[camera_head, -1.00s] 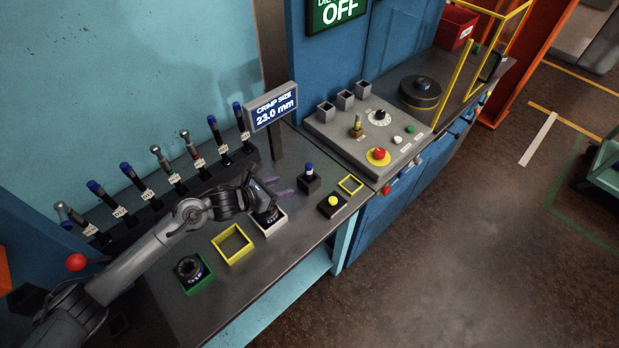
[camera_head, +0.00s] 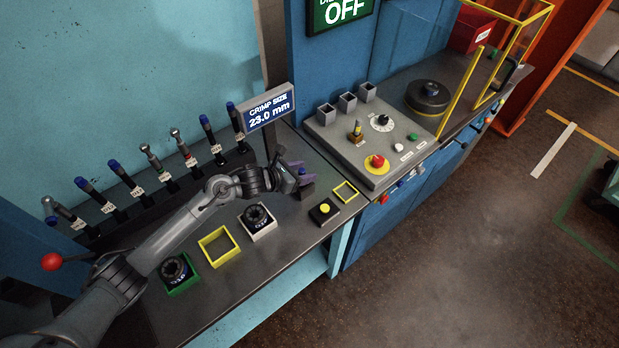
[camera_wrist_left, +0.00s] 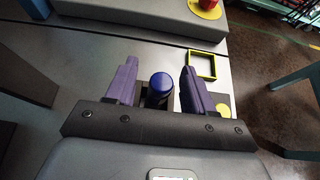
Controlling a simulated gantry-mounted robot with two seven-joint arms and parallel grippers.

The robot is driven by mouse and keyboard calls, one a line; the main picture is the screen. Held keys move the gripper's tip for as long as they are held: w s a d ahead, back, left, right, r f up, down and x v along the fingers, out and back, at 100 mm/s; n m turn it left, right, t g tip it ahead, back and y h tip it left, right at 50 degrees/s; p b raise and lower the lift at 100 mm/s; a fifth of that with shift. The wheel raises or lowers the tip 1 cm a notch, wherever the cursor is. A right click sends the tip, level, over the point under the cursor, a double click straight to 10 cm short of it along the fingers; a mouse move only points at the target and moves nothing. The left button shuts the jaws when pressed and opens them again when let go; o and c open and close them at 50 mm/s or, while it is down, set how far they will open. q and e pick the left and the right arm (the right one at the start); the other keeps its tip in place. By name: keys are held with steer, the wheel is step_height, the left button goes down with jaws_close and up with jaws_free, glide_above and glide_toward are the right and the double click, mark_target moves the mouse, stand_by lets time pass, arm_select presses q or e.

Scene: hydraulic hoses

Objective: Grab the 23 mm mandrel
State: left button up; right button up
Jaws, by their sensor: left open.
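A blue-topped mandrel (camera_head: 306,172) stands upright in a small dark holder on the bench, below the display (camera_head: 269,108) that reads "CRIMP SIZE 23.0 mm". In the left wrist view its blue top (camera_wrist_left: 162,82) lies between the two purple fingers. My left gripper (camera_head: 296,171) is open with a finger on each side of this mandrel, with gaps visible beside it. I see no size label on it. Several other mandrels (camera_head: 150,157) stand in a rack along the wall, their labels too small to read. My right gripper is out of view.
A white tray (camera_head: 243,228) and a green tray (camera_head: 171,290) each hold a dark round part. An empty yellow frame (camera_head: 205,246) lies between them. A yellow button box (camera_head: 323,211) and a small yellow frame (camera_head: 353,197) are close right of the gripper. A control panel (camera_head: 340,140) stands beyond.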

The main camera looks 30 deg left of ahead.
arm_select(q)
steer(key=shift+x, duration=0.95)
steer(key=shift+s+a, duration=0.1)
steer(key=shift+s, duration=0.1)
steer(key=shift+c, duration=0.5)
jaws_close()
